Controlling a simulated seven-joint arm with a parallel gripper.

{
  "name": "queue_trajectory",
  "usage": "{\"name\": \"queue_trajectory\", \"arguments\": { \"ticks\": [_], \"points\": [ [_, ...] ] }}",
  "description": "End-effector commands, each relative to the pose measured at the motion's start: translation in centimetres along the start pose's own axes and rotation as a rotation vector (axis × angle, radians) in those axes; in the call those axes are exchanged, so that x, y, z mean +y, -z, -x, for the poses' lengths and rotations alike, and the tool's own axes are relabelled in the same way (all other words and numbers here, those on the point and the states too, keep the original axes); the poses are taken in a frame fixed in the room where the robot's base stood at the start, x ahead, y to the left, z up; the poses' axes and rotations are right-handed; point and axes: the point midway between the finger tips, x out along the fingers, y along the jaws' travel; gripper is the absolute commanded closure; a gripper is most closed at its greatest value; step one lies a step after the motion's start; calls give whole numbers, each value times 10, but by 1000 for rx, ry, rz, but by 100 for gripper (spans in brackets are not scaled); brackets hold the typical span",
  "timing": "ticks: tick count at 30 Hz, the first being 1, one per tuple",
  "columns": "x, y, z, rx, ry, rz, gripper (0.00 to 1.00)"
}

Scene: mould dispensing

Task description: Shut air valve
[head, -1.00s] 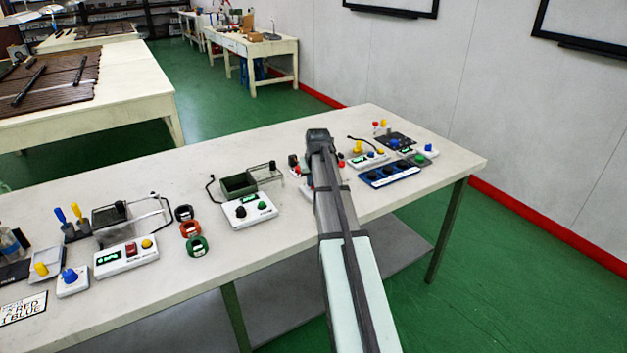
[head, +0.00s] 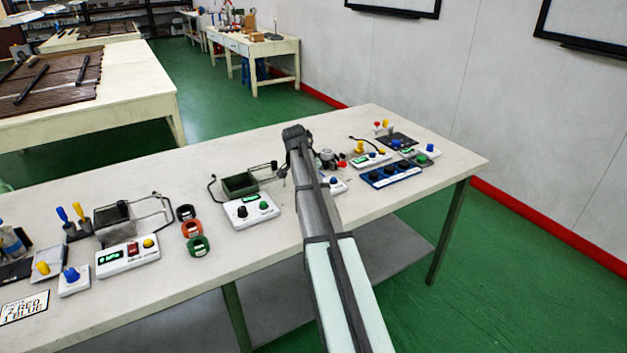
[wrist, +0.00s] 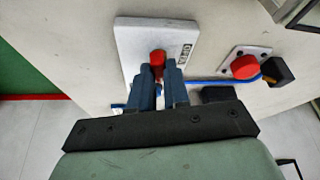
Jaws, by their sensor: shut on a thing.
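In the wrist view, my gripper (wrist: 160,68) has its two dark fingers shut on a red knob (wrist: 157,57). The knob stands on a white panel (wrist: 131,42) that has a small dark marking at its right side. A second red knob (wrist: 244,66) sits on a small white plate to the right, apart from the fingers. I cannot tell from a label which of them is the air valve. In the head view, my arm hides the fingers and the held knob.
In the wrist view, a blue line (wrist: 208,82) runs behind the fingers, and a black block (wrist: 277,71) is at the right. In the head view, a white control box (head: 251,211) stands left of my arm, and a blue knob box (head: 388,174) stands right of it.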

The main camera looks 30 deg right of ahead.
Motion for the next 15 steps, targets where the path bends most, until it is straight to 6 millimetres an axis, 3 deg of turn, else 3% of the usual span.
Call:
{"name": "queue_trajectory", "arguments": {
  "ticks": [15],
  "points": [
    [-2, 1, 0, -1, -101, -247, 100]
  ]
}}
